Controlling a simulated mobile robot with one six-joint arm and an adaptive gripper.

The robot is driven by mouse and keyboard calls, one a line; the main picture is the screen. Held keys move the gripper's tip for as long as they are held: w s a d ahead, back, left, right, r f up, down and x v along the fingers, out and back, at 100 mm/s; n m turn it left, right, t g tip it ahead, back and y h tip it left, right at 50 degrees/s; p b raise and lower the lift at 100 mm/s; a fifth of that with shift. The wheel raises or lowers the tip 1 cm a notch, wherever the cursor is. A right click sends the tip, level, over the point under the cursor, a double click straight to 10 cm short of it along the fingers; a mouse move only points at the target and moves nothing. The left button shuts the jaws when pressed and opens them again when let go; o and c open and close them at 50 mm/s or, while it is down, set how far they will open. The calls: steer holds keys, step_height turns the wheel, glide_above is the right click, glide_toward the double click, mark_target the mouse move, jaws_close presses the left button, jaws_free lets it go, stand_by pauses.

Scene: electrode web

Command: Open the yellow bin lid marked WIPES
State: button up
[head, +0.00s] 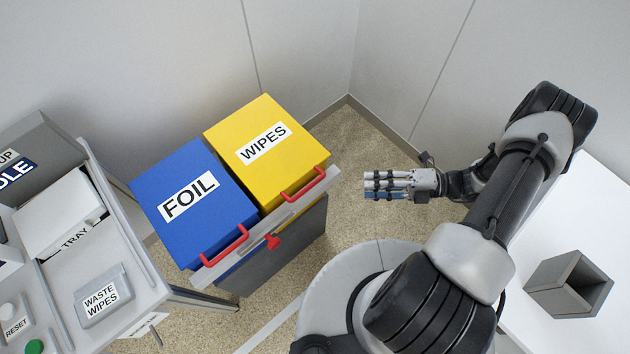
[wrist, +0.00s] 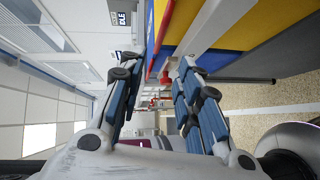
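The yellow bin lid marked WIPES (head: 245,125) lies shut at the back of a two-bin cart in the head view. Its red handle (head: 303,185) runs along the lid's right-hand front edge. My gripper (head: 367,186) is to the right of this handle, apart from it, with its fingers pointing left toward the bin. In the wrist view my gripper (wrist: 155,80) is open, with a clear gap between the two blue-padded fingers and nothing held. Yellow (wrist: 240,22) and red parts of the cart show ahead, beyond the fingers; the lettering is out of that view.
The blue lid marked FOIL (head: 165,175) is shut beside the yellow one, with its own red handle (head: 225,246). A red knob (head: 272,241) is on the cart front. Walls close the back.

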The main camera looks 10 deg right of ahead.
mark_target(309, 186)
steer(key=b+x, duration=0.2)
steer(key=x, duration=1.5)
steer(key=shift+a+f, duration=0.1)
steer(key=shift+a, duration=0.15)
steer(key=shift+c, duration=0.2)
jaws_close()
